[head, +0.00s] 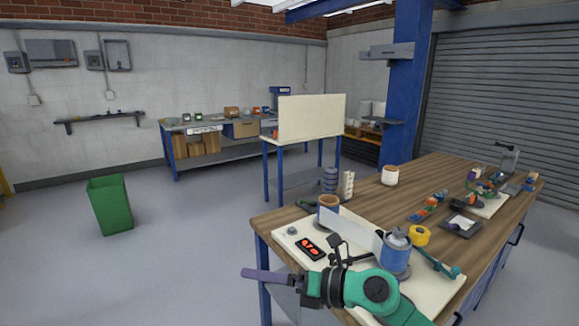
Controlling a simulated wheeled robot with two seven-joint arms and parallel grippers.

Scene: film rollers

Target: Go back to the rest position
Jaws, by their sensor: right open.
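My right gripper (272,285) reaches in from the bottom right on a green and black arm. It points left, over the front left edge of the wooden workbench. Its jaws are open and I see nothing held in them. One slim purple-grey finger shows clearly; the other side is hard to make out. A cream board (430,291) lies on the workbench (428,172) behind and beneath my arm. My left gripper is not in view.
On the bench are a blue can (395,258), a black device with red marks (310,248), a yellow roll (419,236) and a brown-rimmed cup (328,206). A green bin (110,205) stands on the floor at left. A blue column (402,85) rises behind the bench. The left floor is mostly free.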

